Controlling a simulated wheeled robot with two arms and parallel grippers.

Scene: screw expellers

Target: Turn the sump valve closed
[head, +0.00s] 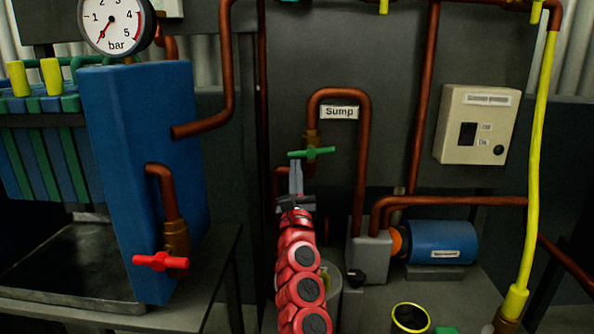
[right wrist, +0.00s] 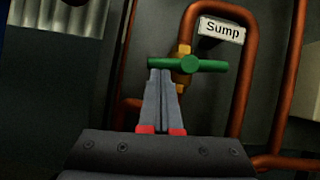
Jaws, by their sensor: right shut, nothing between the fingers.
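The sump valve has a green bar handle (head: 312,153) on a brass body below a copper pipe, left of the white "Sump" label (head: 339,113). The handle lies nearly level across the pipe in the head view. It also shows in the right wrist view (right wrist: 188,64), with the brass body (right wrist: 181,52) behind it. My right gripper (head: 296,165) is shut and empty, its fingertips at the left half of the handle. In the right wrist view the fingertips (right wrist: 161,74) overlap the handle's left end; I cannot tell if they touch it. My left gripper is not in view.
A blue filter press block (head: 140,170) with a red-handled valve (head: 160,261) stands at left. Copper pipes (head: 365,160) surround the sump valve. A blue motor pump (head: 440,243), a switch box (head: 476,124) and a yellow hose (head: 537,150) are at right.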

